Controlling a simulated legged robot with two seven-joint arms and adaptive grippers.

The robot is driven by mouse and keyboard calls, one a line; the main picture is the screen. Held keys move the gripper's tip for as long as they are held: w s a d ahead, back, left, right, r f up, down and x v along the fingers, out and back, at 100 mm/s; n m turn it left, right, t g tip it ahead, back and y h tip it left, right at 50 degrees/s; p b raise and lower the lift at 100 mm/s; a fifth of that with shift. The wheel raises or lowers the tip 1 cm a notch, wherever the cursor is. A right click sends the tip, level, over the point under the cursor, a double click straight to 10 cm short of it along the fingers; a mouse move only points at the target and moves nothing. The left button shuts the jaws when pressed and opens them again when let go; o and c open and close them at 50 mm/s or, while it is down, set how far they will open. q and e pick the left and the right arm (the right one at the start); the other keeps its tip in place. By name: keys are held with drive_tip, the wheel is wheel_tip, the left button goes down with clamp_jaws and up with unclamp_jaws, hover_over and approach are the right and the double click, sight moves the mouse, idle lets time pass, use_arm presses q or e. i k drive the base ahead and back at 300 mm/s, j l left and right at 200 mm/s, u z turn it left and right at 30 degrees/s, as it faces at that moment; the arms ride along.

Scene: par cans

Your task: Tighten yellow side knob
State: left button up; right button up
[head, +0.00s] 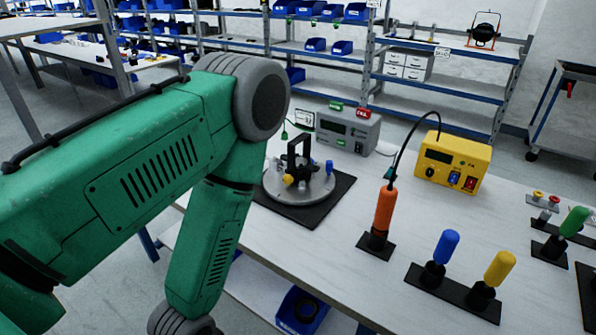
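A round grey plate (301,190) lies on a black mat (328,206) on the table. On it stands a dark, frame-shaped part (298,160). A yellow knob (288,180) shows at the left front of this part. A blue knob (329,167) shows at its right. How tight the yellow knob sits cannot be told. My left arm comes in from the left, bends at a grey joint just left of the plate and runs down out of the bottom edge. My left gripper is out of view. My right arm and gripper are also out of view.
An orange-handled tool (384,210) stands upright right of the mat, cabled to a yellow box (452,163). Blue-handled (446,246) and yellow-handled (500,268) tools stand at the lower right, a green-handled one (574,221) farther right. A grey box (347,132) stands behind the plate.

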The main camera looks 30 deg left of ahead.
sight(288, 180)
drive_tip(key=j+z, duration=0.15)
drive_tip(key=z, duration=0.6)
drive_tip(key=k+j+z, duration=0.15)
drive_tip(key=j+z, duration=0.15)
drive_tip(key=j, duration=0.2)
drive_tip(key=k+j+z, duration=0.25)
drive_tip(key=j, duration=0.2)
drive_tip(key=k+j+z, duration=0.6)
drive_tip(key=j, duration=0.15)
drive_tip(key=i+j, duration=0.05)
drive_tip(key=i, duration=0.05)
